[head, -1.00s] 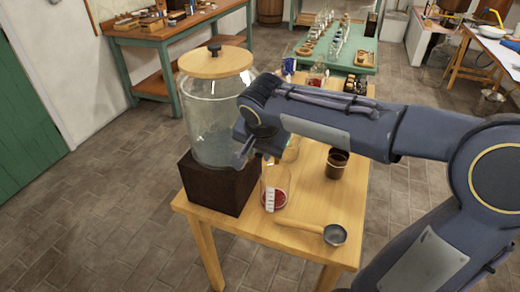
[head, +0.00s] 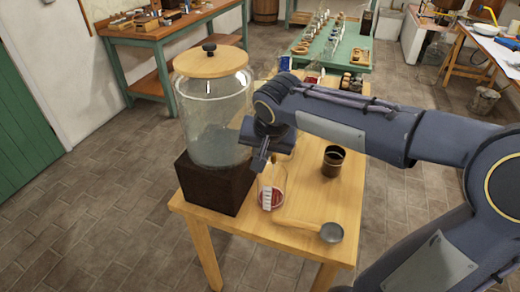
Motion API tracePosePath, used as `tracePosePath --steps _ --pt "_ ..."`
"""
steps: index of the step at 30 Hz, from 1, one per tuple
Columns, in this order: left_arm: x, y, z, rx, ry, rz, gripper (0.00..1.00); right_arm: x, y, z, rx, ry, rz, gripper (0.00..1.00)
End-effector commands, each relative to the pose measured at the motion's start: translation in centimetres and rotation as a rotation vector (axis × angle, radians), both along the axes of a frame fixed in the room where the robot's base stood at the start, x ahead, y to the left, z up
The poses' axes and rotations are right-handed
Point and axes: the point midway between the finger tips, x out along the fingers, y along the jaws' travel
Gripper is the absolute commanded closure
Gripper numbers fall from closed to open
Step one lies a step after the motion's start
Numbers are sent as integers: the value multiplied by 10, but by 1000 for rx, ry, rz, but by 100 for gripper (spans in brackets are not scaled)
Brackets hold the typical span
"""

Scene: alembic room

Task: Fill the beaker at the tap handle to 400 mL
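A large glass dispenser (head: 212,118) with a round wooden lid stands on a dark brown block (head: 207,187) at the table's left. Its lower part looks cloudy grey. A clear beaker (head: 280,182) with white markings and a red patch low on it stands on the table just right of the block. My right gripper (head: 258,163) points down between the dispenser's lower front and the beaker's top. Whether it touches either, and whether its fingers are apart, I cannot tell. The tap handle is not distinguishable and seems hidden by the gripper. My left gripper is not in view.
On the wooden table (head: 306,203) stand a dark brown cup (head: 333,161) and a ladle (head: 330,232) near the front edge. Bottles and small jars stand behind my arm. A green table (head: 318,54) with glassware is farther back.

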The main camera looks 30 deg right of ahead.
Motion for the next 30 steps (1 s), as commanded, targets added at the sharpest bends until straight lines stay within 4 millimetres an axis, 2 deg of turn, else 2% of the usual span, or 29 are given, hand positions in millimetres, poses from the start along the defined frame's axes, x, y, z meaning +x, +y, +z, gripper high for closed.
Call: tracePosePath --steps 17,30 --pt "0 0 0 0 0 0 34 -1 -3 0 -2 0 51 100" --pt "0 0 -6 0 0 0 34 7 8 0 -1 -1 -165 100"
